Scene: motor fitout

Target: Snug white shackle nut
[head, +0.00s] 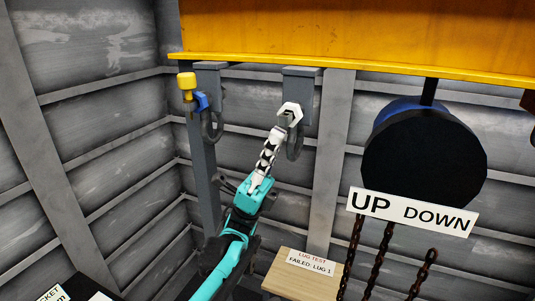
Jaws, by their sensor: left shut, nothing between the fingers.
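A white shackle (290,112) is on the right-hand grey lug under the yellow beam. Its nut cannot be told apart clearly from the rest of the white piece. My left gripper (277,133) comes up from below on a teal arm. Its pale, jointed fingers are shut together with nothing between them, and the tips are just below and left of the white shackle. I cannot tell whether they touch it. A blue shackle (202,101) with a yellow end piece (187,84) is on the left-hand lug. My right gripper is not in view.
The yellow beam (350,35) spans the top. A dark round hoist body (425,155) with an UP DOWN sign (412,212) and rusty chains (377,262) hangs at right. A wooden board (290,284) labelled "LUG TEST FAILED: LUG 1" is below. Ribbed grey walls stand behind.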

